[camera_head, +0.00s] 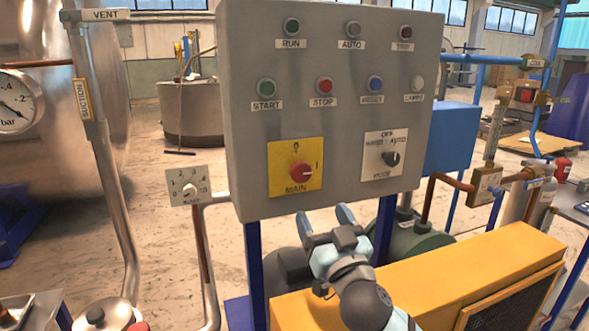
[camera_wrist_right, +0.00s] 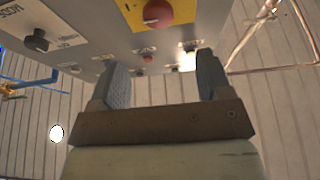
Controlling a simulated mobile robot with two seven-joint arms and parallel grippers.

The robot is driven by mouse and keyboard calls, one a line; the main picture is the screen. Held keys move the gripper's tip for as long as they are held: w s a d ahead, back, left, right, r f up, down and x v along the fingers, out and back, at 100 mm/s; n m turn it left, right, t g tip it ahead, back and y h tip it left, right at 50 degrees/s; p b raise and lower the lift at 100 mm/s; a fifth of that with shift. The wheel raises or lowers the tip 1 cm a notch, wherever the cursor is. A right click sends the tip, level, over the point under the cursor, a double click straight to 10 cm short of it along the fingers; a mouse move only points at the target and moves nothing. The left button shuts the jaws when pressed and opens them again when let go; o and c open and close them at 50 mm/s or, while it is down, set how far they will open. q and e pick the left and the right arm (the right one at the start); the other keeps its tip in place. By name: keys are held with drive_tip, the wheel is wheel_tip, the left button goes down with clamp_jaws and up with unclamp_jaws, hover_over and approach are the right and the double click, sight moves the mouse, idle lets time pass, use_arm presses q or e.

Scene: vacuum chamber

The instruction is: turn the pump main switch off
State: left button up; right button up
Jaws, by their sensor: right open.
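The pump main switch (camera_head: 301,172) is a red rotary knob on a yellow plate (camera_head: 281,183) labelled MAIN, at the lower left of the grey control panel (camera_head: 331,110). Its pointer aims right, toward the I mark; the 0 mark is at the top. My right gripper (camera_head: 325,222) is open and empty, below the panel's lower edge and apart from the knob. In the right wrist view the red knob (camera_wrist_right: 158,12) shows at the top, beyond the open fingers (camera_wrist_right: 163,80). My left gripper is not in view.
A black MODE knob (camera_head: 390,158) sits on a white plate right of the main switch. START (camera_head: 267,88), STOP (camera_head: 324,86) and other buttons are above. A small selector (camera_head: 189,189) is on the left. A yellow housing (camera_head: 440,275) lies below the panel.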

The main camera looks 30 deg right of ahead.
sight(302, 174)
drive_tip(key=p+x, duration=0.2)
drive_tip(key=x, duration=0.9)
drive_tip(key=shift+s+d+r+p, duration=0.1)
drive_tip(key=shift+d+p, duration=0.1)
drive_tip(key=shift+p, duration=0.2)
drive_tip(key=shift+x, duration=0.8)
drive_tip(key=c, duration=0.9)
